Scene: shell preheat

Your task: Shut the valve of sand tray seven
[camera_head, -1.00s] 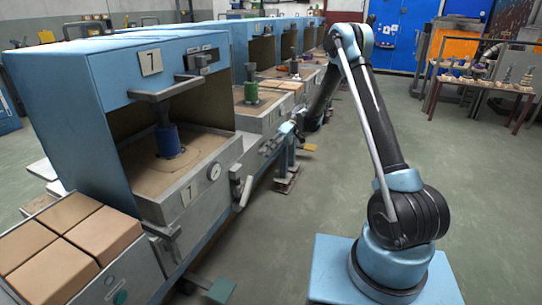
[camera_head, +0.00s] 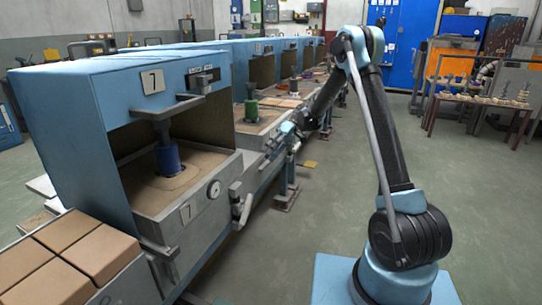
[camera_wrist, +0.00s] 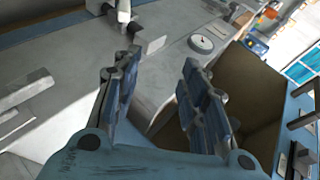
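Sand tray seven (camera_head: 200,217) is a grey box of sand with a "7" plate and a round gauge on its front, left of centre in the head view. A blue cylinder on a post stands in its sand. A grey lever (camera_head: 243,210) stands at its right corner and another lever (camera_head: 160,250) at its left corner. I cannot tell which is its valve. My gripper (camera_head: 272,145) is beyond the tray, beside the row. In the wrist view my gripper (camera_wrist: 157,80) is open with nothing between its fingers. A gauge (camera_wrist: 202,43) and a white handle (camera_wrist: 124,12) lie beyond the fingertips.
The blue hood (camera_head: 75,140) labelled 7 stands over the tray. Tan blocks (camera_head: 100,248) lie at front left. More blue stations run into the distance. A low table (camera_head: 480,100) stands at the far right.

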